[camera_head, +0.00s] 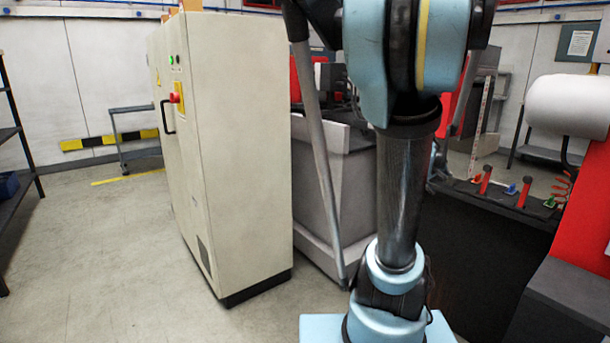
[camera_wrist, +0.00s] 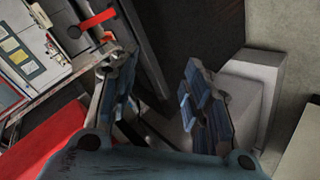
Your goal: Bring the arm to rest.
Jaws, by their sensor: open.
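My gripper (camera_wrist: 158,105) shows in the wrist view with its two blue-padded fingers spread apart. It is open, and nothing is between the fingers. Behind the fingers the wrist view shows a dark panel and a pale grey block-like casing, with no contact visible. In the head view my arm stands upright right of the middle, in light blue and black. My gripper is not seen in the head view.
A tall cream cabinet (camera_head: 240,150) with a red knob stands left of my arm. A grey machine casing (camera_head: 335,190) is just behind the arm. A red machine with a white roll (camera_head: 568,105) is at the right. Open floor (camera_head: 100,250) lies at the left.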

